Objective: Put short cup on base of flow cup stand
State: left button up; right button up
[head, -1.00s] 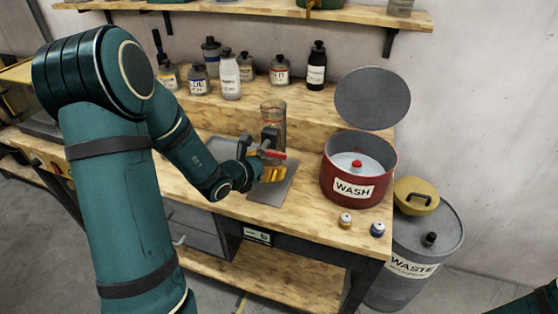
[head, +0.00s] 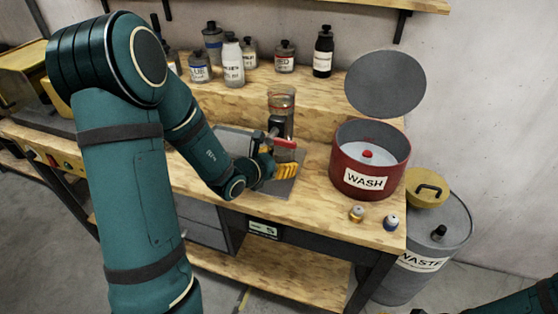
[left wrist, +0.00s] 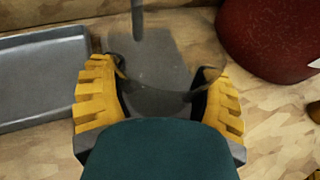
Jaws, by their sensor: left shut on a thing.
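The short cup (left wrist: 165,84) looks like a clear vessel with a dark rim line; it shows between my left fingers in the left wrist view and is hard to make out in the head view. My left gripper (head: 283,168), with yellow finger pads, is shut on it; the pads also show in the left wrist view (left wrist: 160,95). The flow cup stand has a flat grey base (head: 276,188) and a post with a clear cup (head: 281,103) above. The gripper is low over the base, in front of the post. I cannot tell whether the cup touches the base.
A red WASH pot (head: 369,160) with a raised lid stands right of the stand. Two small capped vials (head: 357,213) sit near the bench's front edge. A grey tray (left wrist: 42,78) lies left of the base. Several bottles (head: 233,62) line the raised back shelf.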

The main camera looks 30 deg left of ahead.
pick_arm(q)
jog(key=shift+f, duration=0.2)
jog(key=o, duration=1.3)
